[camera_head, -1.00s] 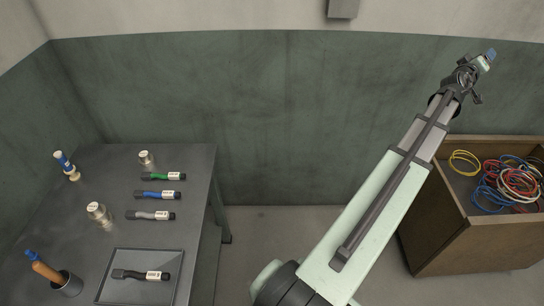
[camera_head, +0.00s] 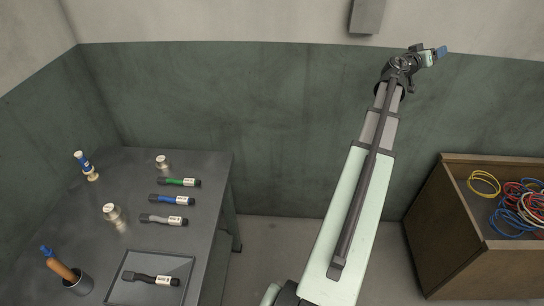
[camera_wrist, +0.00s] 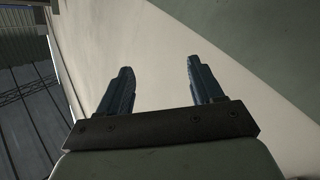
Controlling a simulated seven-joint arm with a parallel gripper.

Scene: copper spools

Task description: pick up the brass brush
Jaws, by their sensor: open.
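No thing is plainly a brass brush, and labels are too small to read. My gripper (camera_head: 441,52) is raised at upper right, far from the table. In the wrist view my gripper (camera_wrist: 160,66) has its two dark fingers apart with nothing between them, facing the wall.
The dark table (camera_head: 205,165) holds green (camera_head: 179,182), blue (camera_head: 172,199) and grey (camera_head: 164,220) labelled tools, a black one (camera_head: 151,279) on a tray (camera_head: 187,264), two metal cylinders (camera_head: 112,212) and a blue-and-cream upright item (camera_head: 86,165). A wooden bin (camera_head: 465,255) with coloured cable loops stands right.

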